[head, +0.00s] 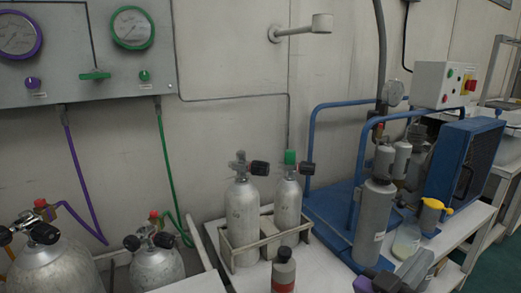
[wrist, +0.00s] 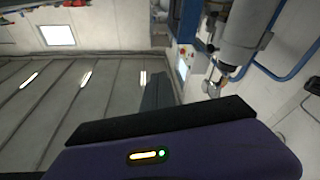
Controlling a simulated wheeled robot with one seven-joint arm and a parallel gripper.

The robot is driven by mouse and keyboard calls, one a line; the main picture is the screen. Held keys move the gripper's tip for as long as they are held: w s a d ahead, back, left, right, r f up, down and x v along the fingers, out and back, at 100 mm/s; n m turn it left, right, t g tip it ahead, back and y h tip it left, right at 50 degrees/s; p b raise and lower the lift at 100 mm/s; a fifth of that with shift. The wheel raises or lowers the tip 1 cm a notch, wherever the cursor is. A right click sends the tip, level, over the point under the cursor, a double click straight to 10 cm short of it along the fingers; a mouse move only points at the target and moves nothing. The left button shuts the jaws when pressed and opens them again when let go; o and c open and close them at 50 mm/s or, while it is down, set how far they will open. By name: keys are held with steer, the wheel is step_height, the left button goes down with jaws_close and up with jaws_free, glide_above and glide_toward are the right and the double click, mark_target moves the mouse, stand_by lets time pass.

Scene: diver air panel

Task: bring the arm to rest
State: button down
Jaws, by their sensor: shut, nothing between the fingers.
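My gripper (wrist: 156,82) shows in the wrist view as a dark grey finger shape beyond the black edge of my purple hand housing. It is shut and holds nothing. The wrist view looks across the room toward ceiling lights and a wall, with a grey cylinder and blue tubing at the upper right. In the head view, a dark purple-grey part at the bottom right edge appears to be mine, near the front of the bench; the fingers cannot be made out there.
A grey gauge panel (head: 75,65) with purple and green hoses hangs at left. Two cylinders (head: 242,220) stand in a rack (head: 240,238) on the bench. A blue-framed compressor (head: 465,160) is at right. A dark bottle (head: 284,272) stands in front. More cylinders (head: 50,268) are at lower left.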

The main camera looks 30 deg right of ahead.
steer(key=w+a+f+n+t+y, duration=0.3)
steer(key=w+a+n+t+y, duration=0.15)
steer(key=w+n+t, duration=0.4)
steer(key=s+a+f+n+t+y, duration=0.1)
steer(key=a+f+n+t+y, duration=0.45)
steer(key=a+f+y, duration=0.4)
steer(key=s+a+f+n+y, duration=0.1)
steer(key=s+a+n+y, duration=0.1)
steer(key=s+a+y, duration=0.6)
steer(key=s+a+f+m+g+h, duration=0.1)
steer(key=s, duration=0.9)
steer(key=s+a+f+m+g+h, duration=0.1)
steer(key=s+f+m, duration=0.1)
steer(key=s, duration=0.7)
step_height(320, 180, up, 28)
steer(key=p, duration=2.8)
steer(key=shift+w, duration=0.2)
